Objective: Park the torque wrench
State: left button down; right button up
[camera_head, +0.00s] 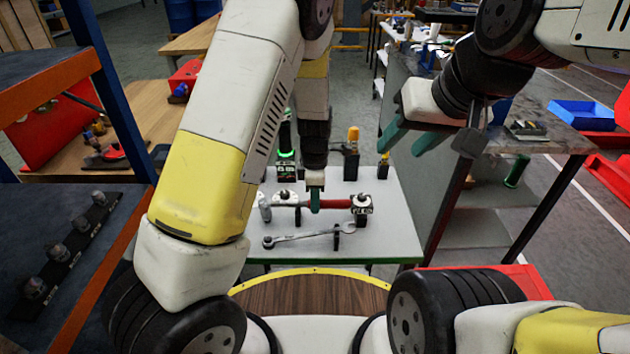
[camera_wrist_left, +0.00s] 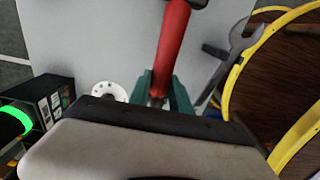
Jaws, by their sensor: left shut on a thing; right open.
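The torque wrench (camera_head: 338,203) has a red handle and a metal shaft, and lies left to right above the white table. My left gripper (camera_head: 315,198) comes down from above and is shut on it near the middle. In the left wrist view the red handle (camera_wrist_left: 172,45) runs up from between the green fingers (camera_wrist_left: 160,92). The wrench's ends are near a holder (camera_head: 362,207) at right and pale round-topped pieces (camera_head: 285,196) at left. I cannot tell if it rests on them. My right gripper (camera_head: 413,138) is open and empty, raised right of the table.
A combination spanner (camera_head: 300,236) lies in front of the wrench, by a small dark support (camera_head: 337,238). A device with a green light (camera_head: 287,160) and an amber-topped one (camera_head: 352,150) stand behind. The white table (camera_head: 395,240) has free room at its front right.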

pick_arm(q)
jog(key=shift+f, duration=0.8)
jog(key=c, duration=1.1)
grip_release()
jog(key=shift+r, duration=3.95)
jog(key=shift+r, duration=0.1)
jog(key=s+a+r+m+t, duration=0.2)
jog(key=s+a+r+m, duration=0.2)
jog(key=s+r+m, duration=0.2)
jog(key=s+a+r+m+t+h, duration=0.1)
jog(key=s+a+r+m, duration=0.4)
jog(key=r, duration=0.5)
jog(key=s+a+r+m+t+h, duration=0.1)
jog(key=s+a+r+m+t, duration=0.2)
jog(key=s+a+r+m, duration=0.2)
jog(key=s+r+m, duration=0.2)
jog(key=s+r, duration=0.1)
jog(key=shift+s+a+r+m, duration=0.15)
jog(key=shift+s+m, duration=0.15)
jog(key=shift+s, duration=0.05)
